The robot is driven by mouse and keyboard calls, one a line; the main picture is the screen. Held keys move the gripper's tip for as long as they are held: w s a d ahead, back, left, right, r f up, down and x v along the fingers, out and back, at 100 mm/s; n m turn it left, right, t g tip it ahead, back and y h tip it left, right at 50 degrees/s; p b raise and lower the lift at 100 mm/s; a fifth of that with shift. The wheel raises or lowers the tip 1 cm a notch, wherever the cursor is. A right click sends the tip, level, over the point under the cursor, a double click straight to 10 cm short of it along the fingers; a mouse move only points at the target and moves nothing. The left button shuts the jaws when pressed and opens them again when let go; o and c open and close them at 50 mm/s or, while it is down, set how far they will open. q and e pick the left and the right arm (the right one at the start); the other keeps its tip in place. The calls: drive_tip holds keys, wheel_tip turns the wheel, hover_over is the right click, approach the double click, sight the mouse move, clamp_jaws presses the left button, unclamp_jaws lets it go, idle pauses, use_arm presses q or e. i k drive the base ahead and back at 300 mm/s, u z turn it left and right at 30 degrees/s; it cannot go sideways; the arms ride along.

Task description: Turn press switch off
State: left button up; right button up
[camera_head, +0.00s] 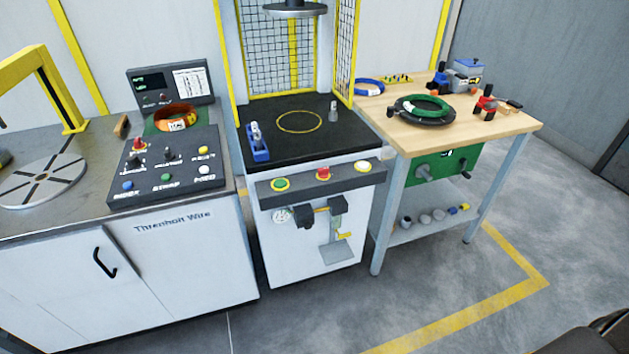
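The press (345,150) stands in the middle, with a black top and a yellow-framed mesh guard behind it. Its grey front panel (300,184) carries a green button (280,184), a red button (323,174) and a yellow-ringed white button (362,166). Below the panel are a round gauge (281,216), a dark knob-like part (302,216) and a grey and yellow fitting (337,206). I cannot tell which of these is the press switch, or its position. Neither of my grippers is in view.
A control box (165,165) with several knobs and buttons sits on the left cabinet. A wooden table (450,128) on the right holds a green coil (425,106) and tools. A dark shape fills the bottom right corner. The floor in front is clear.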

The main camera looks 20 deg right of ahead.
sight(324, 172)
drive_tip(key=z, duration=1.1)
drive_tip(key=i, duration=0.35)
drive_tip(key=z, duration=0.75)
